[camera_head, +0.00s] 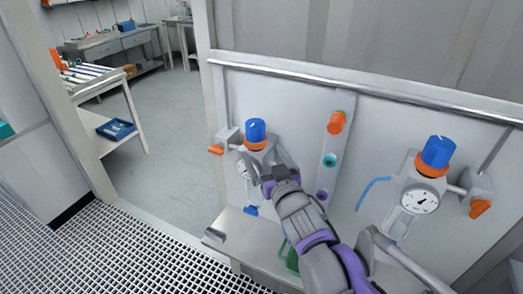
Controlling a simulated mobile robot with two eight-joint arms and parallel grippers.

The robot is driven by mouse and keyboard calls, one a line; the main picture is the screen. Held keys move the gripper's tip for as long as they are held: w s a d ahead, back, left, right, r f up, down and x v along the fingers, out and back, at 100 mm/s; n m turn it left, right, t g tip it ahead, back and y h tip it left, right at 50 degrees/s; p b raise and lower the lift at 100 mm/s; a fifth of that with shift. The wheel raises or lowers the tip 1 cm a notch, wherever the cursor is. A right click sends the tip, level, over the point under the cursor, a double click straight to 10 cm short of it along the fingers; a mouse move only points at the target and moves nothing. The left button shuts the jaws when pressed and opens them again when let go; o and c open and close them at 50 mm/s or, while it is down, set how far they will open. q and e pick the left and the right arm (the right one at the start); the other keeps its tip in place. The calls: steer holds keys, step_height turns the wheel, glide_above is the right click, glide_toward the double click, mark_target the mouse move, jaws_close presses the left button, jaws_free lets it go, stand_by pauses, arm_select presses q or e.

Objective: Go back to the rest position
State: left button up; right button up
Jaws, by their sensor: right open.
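My right arm comes in from the lower right and reaches up to the panel. Its gripper (265,161) is open, in front of and just below the left blue-capped vessel (256,133). The fingers overlap the vessel's grey body and partly hide it and its gauge (242,168). I cannot tell whether they touch it. Nothing shows held in the jaws. The right blue-capped vessel (437,153), with a gauge (420,201), is apart from the gripper. My left gripper is not in view.
The white panel (300,120) has a metal rail (350,85) along its top. An orange knob (336,122) sits between the vessels. A shelf (240,225) juts out below, with a green item (291,262) partly behind my arm. Grated floor (120,255) lies left.

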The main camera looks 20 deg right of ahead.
stand_by(0.5)
steer(key=s+a+f+g, duration=0.2)
steer(key=s+f+g, duration=0.4)
steer(key=s+f, duration=0.5)
steer(key=s+a+f+g+y, duration=0.1)
steer(key=s+a+f+g, duration=0.2)
steer(key=s+f+g, duration=0.3)
steer(key=s+f, duration=0.5)
steer(key=f, duration=0.2)
steer(key=shift+a+n+g, duration=0.3)
steer(key=shift+n, duration=0.1)
